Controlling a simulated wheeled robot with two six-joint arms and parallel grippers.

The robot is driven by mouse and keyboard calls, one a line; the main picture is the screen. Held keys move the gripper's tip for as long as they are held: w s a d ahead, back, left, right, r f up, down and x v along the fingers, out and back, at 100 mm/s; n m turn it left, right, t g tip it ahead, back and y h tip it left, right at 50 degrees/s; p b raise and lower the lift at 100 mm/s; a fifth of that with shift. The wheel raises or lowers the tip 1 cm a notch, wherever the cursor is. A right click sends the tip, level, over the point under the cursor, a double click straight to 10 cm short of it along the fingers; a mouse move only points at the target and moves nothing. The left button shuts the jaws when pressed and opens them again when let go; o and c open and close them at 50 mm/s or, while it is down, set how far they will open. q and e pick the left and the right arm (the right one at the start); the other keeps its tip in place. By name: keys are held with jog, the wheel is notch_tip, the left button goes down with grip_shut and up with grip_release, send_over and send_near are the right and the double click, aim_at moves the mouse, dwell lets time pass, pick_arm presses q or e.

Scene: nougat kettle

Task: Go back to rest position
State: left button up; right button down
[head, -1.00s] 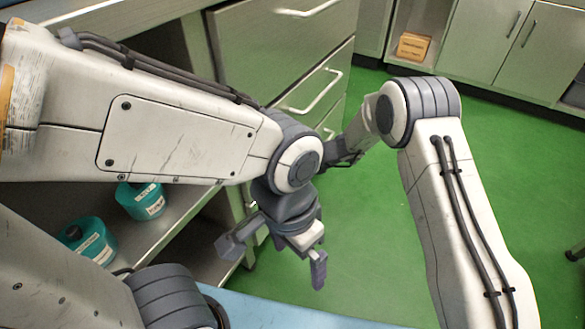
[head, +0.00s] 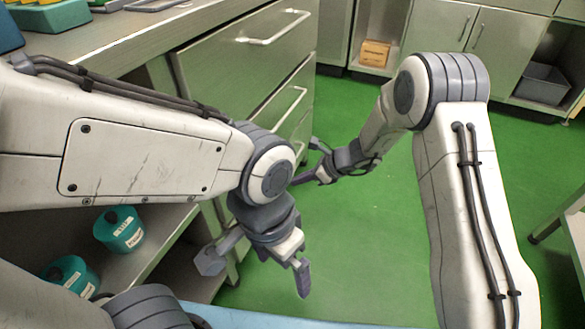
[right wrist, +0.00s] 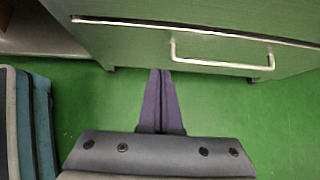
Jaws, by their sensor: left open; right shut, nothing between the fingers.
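My left gripper (head: 256,268) hangs low in the middle of the head view, its two fingers spread wide with nothing between them. It is in front of the metal cabinet and above the green floor. My right gripper (head: 300,181) is farther off, just right of my left elbow joint and partly hidden by it. In the right wrist view its two dark fingers (right wrist: 160,80) lie together, empty, pointing towards the lower edge of a drawer front.
The drawer cabinet (head: 240,62) with bar handles stands at left. Teal containers (head: 120,230) sit on its lower shelf (head: 160,258). A small orange box (head: 375,53) and a grey bin (head: 543,84) are in the far cabinets. Green floor (head: 385,235) is open between my arms.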

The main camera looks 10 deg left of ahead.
jog(key=s+d+r+n+h, duration=0.4)
jog(key=s+d+r+n, duration=0.1)
jog(key=s+d+n, duration=0.6)
jog(key=s+d+r+n+h, duration=0.5)
jog(key=s+d+n, duration=0.45)
jog(key=d, duration=0.25)
jog(key=s+a+r+n+g+y+p, duration=0.15)
jog(key=s+a+r+n+p, duration=0.35)
jog(key=s+a+r+n, duration=0.6)
notch_tip(320, 180, up, 37)
jog(key=s+a+m+g+p, duration=0.1)
jog(key=s+a+m+p, duration=0.1)
jog(key=p, duration=3.5)
jog(key=shift+a+r+m, duration=0.2)
jog(key=shift+m, duration=0.25)
